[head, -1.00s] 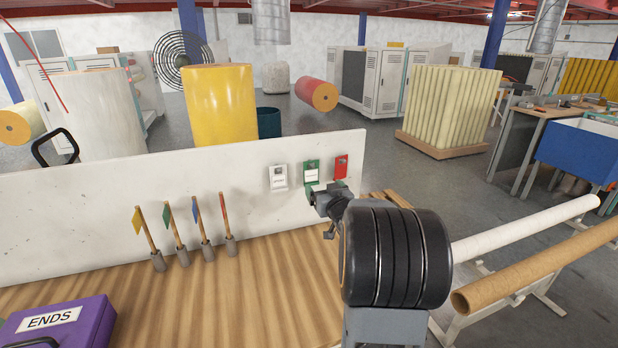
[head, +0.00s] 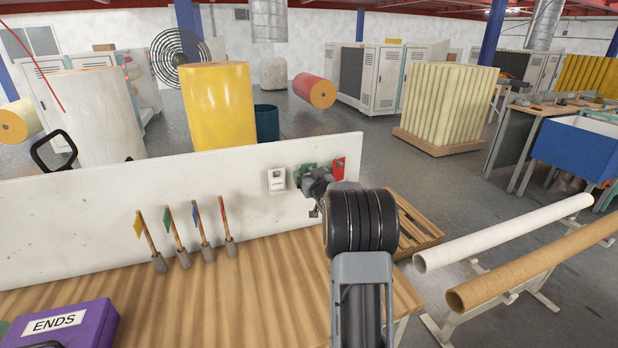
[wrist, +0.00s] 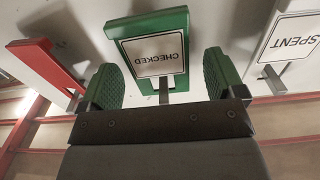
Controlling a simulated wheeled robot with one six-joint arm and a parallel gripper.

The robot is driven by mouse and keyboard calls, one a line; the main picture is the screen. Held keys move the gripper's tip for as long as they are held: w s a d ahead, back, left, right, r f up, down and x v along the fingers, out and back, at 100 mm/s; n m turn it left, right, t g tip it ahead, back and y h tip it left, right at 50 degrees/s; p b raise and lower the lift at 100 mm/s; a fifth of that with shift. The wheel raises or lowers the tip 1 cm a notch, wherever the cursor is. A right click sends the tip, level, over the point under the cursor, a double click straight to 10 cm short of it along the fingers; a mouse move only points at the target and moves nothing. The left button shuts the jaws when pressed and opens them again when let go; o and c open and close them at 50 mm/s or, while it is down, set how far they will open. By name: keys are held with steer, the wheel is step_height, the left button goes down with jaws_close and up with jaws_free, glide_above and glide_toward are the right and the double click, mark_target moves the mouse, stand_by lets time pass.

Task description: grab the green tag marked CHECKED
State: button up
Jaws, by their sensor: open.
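The green tag marked CHECKED (wrist: 157,50) hangs on the white board, upside down in the wrist view, with its white label facing my camera. In the head view its green edge (head: 305,170) shows behind my wrist, which hides most of it. My gripper (wrist: 165,82) is open, with one green-padded finger on each side of the tag's lower part in the picture. I cannot tell whether the fingers touch it. In the head view my gripper is at the board, mostly hidden by my arm.
A white tag marked SPENT (wrist: 296,42) and a red tag (wrist: 45,62) hang close on either side. The white board (head: 110,208) stands behind the wooden bench (head: 270,275). Several colour-flagged sticks stand on the bench, near a purple box marked ENDS (head: 85,325).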

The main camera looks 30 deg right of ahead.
steer(key=shift+w, duration=0.1)
steer(key=c, duration=1)
steer(key=shift+r, duration=0.15)
